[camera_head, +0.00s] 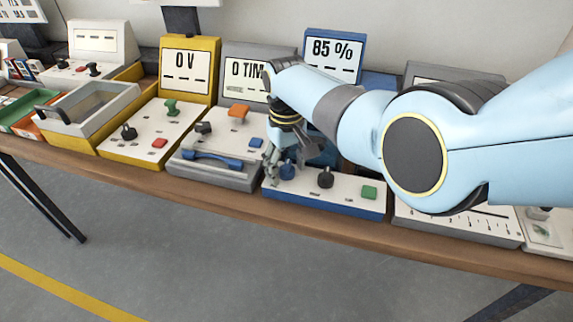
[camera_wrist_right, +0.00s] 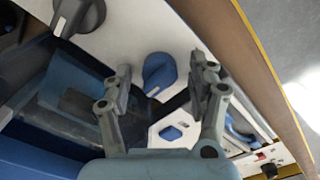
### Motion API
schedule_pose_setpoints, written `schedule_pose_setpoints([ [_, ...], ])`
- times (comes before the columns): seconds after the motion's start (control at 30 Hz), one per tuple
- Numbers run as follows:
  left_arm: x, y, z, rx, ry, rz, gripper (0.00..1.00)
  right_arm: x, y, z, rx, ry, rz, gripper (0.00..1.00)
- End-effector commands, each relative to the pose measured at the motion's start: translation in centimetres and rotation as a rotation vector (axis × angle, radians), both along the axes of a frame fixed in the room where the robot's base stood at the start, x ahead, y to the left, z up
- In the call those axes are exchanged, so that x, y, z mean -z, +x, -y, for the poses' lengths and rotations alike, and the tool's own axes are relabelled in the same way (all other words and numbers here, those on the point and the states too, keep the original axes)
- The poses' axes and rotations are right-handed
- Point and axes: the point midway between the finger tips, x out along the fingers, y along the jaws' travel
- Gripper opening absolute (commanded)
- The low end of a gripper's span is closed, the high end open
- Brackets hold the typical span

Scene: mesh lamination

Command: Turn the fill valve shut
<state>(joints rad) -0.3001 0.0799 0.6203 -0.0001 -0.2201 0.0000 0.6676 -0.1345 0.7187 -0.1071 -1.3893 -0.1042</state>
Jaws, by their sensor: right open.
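The blue-based station (camera_head: 340,205) has a screen (camera_head: 334,50) reading 85 %. A blue knob (camera_head: 288,170), seemingly the fill valve, stands on its white panel; no label is readable. The knob also shows in the right wrist view (camera_wrist_right: 158,72), with a pale pointer mark on its lower edge. My right gripper (camera_head: 273,160) is open and empty above the panel. In the right wrist view its two fingertips (camera_wrist_right: 160,64) appear on either side of the knob, with gaps on both sides. Whether they reach down to knob height I cannot tell. My left gripper is out of view.
A black knob (camera_head: 325,178) and a green button (camera_head: 369,192) sit right of the blue knob. A grey station (camera_head: 215,165) with a blue handle (camera_head: 212,158) stands close on the left. The wooden table edge (camera_head: 250,208) runs in front.

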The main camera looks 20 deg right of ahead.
Motion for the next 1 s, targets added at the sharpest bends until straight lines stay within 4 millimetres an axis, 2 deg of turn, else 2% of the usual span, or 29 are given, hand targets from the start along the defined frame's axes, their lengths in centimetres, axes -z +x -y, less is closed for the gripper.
schedule_pose_setpoints([
  [0.13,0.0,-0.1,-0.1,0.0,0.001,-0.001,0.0,-0.3,0.0,0.0,0.0,0.0,0.001,0.59],
  [0.27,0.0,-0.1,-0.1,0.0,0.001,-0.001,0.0,-1.7,0.1,0.0,0.0,0.0,0.002,0.59],
  [0.5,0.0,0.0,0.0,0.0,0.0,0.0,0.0,-7.0,0.1,0.0,0.001,0.0,0.004,0.59],
  [0.7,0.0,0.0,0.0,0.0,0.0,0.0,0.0,-10.6,0.1,0.0,0.0,0.0,0.003,0.59],
  [0.83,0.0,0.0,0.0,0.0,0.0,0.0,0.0,-11.7,0.1,0.0,0.0,0.0,0.002,0.59],
  [1.0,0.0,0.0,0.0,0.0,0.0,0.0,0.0,-12.0,0.0,0.0,0.0,0.0,-0.001,0.59],
])
